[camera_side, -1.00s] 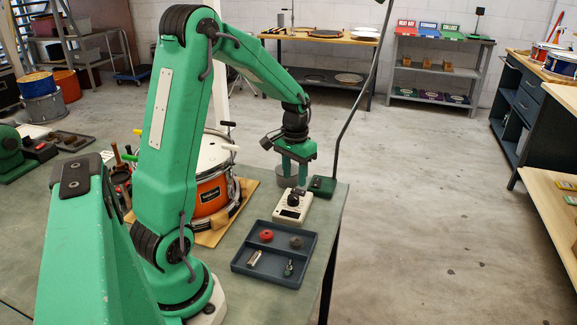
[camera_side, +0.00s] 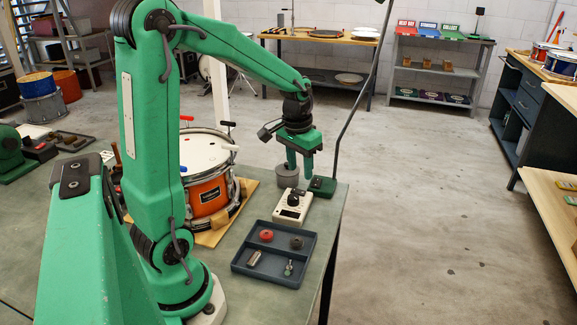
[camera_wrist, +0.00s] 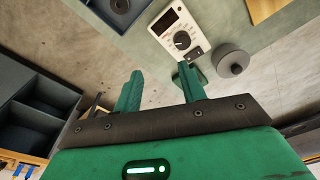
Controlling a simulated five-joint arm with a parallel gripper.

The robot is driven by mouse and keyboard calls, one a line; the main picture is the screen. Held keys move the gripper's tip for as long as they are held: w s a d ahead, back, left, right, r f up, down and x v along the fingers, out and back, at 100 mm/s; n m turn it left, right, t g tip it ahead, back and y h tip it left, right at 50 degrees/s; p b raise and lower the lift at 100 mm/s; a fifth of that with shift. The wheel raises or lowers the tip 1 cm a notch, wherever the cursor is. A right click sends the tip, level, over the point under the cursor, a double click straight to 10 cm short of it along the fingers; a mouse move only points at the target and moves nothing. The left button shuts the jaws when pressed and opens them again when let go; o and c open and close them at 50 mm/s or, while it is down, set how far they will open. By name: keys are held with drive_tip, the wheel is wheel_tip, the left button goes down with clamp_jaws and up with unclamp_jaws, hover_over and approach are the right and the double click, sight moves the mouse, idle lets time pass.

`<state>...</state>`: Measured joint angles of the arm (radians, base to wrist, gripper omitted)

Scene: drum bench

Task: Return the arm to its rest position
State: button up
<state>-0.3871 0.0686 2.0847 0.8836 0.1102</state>
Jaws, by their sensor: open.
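My gripper (camera_side: 300,164) is green and hangs from the end of my raised arm, fingers pointing down, above the far right corner of the bench. Its two fingers are apart with nothing between them. They also show in the wrist view (camera_wrist: 160,88). Below them in the side view is a grey cylinder (camera_side: 287,176), beside a white box with a black knob (camera_side: 293,206). The wrist view shows the white box (camera_wrist: 181,29) and the grey cylinder (camera_wrist: 233,62) off beyond the right finger, apart from it.
An orange drum (camera_side: 207,184) stands on a wooden board left of my gripper. A dark tray (camera_side: 272,272) with several small parts lies at the front. A green lamp base (camera_side: 321,187) with a thin bent pole rises close right of my gripper. Open floor (camera_side: 430,200) lies to the right.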

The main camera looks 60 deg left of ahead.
drive_tip(key=s+d+r+m+t, duration=0.3)
drive_tip(key=s+d+r, duration=0.5)
drive_tip(key=s+d, duration=0.4)
drive_tip(key=shift+d+r+t, duration=0.2)
drive_tip(key=shift+d+t, duration=0.5)
drive_tip(key=shift+d, duration=0.35)
drive_tip(key=shift+s, duration=0.1)
drive_tip(key=shift+c, duration=0.2)
